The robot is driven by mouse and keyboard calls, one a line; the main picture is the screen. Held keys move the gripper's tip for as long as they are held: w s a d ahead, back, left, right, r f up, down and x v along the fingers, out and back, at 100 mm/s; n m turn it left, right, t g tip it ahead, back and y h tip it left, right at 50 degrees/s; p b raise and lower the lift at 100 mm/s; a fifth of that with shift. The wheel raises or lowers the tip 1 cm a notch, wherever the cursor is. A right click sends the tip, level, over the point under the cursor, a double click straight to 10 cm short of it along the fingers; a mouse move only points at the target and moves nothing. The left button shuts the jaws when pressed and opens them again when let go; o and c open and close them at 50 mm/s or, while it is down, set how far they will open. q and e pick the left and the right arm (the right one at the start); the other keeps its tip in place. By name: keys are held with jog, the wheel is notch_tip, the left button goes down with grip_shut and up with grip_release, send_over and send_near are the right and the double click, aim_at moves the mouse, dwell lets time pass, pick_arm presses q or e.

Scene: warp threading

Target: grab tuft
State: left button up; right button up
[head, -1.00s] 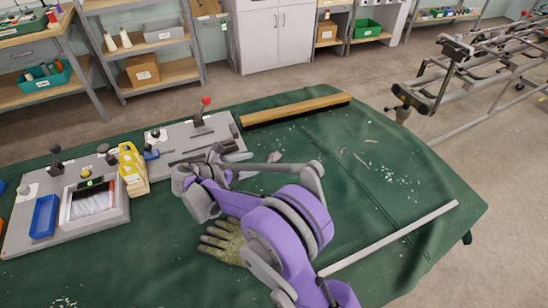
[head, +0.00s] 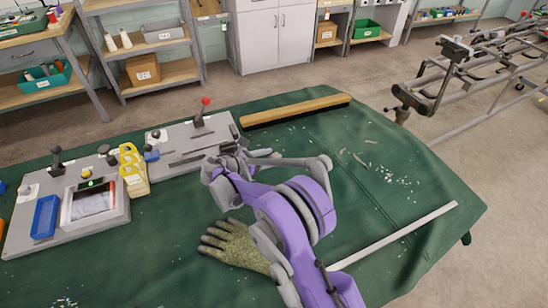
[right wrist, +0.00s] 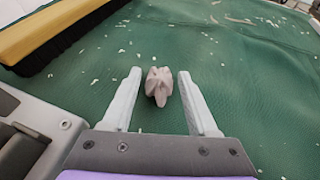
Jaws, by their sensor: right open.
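A small pinkish-grey tuft (right wrist: 158,87) lies on the green cloth in the right wrist view. My right gripper (right wrist: 160,74) is open, with one pale finger on each side of the tuft and a gap to both. The tuft sits between the fingers, a little back from their tips. In the head view my right gripper (head: 268,155) is low over the cloth beside the grey panel, and I cannot clearly tell the tuft from the fingers there. My left gripper is not in view.
A wooden brush (head: 295,109) with dark bristles lies beyond the gripper. The grey panel (head: 185,135) with a red-knobbed lever is to the left. A glove (head: 238,245) lies near my arm. A pale bar (head: 395,236) and scattered white scraps lie on the right.

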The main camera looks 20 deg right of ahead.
grip_shut()
dwell(0.4)
